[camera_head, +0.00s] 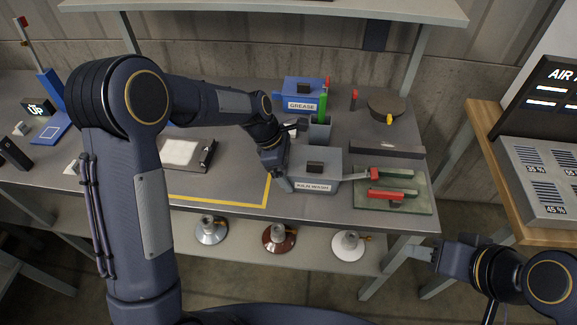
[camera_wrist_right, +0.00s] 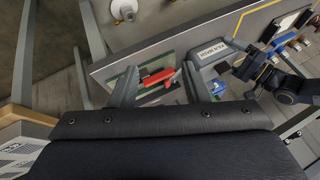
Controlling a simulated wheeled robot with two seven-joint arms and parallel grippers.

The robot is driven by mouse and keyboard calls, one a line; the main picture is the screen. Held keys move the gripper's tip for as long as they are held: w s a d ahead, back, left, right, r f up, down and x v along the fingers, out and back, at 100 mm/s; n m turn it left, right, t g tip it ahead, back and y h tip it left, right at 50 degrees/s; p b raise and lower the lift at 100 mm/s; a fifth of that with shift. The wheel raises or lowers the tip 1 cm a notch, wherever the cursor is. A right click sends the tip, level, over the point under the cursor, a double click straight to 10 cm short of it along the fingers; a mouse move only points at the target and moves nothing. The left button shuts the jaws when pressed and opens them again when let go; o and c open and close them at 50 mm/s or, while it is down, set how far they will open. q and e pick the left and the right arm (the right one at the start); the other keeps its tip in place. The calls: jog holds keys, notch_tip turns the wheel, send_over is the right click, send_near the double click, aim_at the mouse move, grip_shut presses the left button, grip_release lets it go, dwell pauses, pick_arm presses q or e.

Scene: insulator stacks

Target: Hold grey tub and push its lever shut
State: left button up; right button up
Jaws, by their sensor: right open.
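The grey tub (camera_head: 318,158), labelled KILN WASH, stands near the table's front edge with a dark block on top. It also shows in the right wrist view (camera_wrist_right: 209,54). Its lever (camera_head: 355,176) sticks out to the right, with red at its outer part. My left gripper (camera_head: 284,166) is at the tub's left side; whether its fingers are shut on the tub is unclear. My right gripper (camera_head: 424,253) is open and empty, in front of the table's right corner. Its fingers also show in the right wrist view (camera_wrist_right: 160,84), with red visible beyond them.
A green mat (camera_head: 419,201) with a red-handled piece lies right of the tub. Behind stand a blue GREASE tub (camera_head: 290,99) and a dark round object (camera_head: 386,105). Several lamp-like stands occupy the lower shelf.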

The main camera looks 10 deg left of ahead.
jog(key=c, duration=0.7)
jog(key=shift+w+r, duration=0.2)
grip_shut()
jog(key=w+d+r+m+g+y, duration=0.1)
jog(key=w+d+m+g+y, duration=0.1)
jog(key=w+m, duration=0.35)
jog(key=w+d+r+m+g+y, duration=0.1)
jog(key=w+m+g, duration=0.15)
jog(key=w, duration=0.65)
jog(key=w+d+f+m+y, duration=0.1)
jog(key=w+f+m, duration=0.1)
jog(key=w+f, duration=0.1)
jog(key=w+d+f+m+y, duration=0.1)
jog(key=w+f+m, duration=0.2)
jog(key=w, duration=0.2)
jog(key=w+d+f+m+g+y, duration=0.1)
jog(key=w+f+m, duration=0.2)
jog(key=shift+w+d+f, duration=0.3)
jog(key=shift+w+f, duration=0.05)
jog(key=shift+w, duration=0.05)
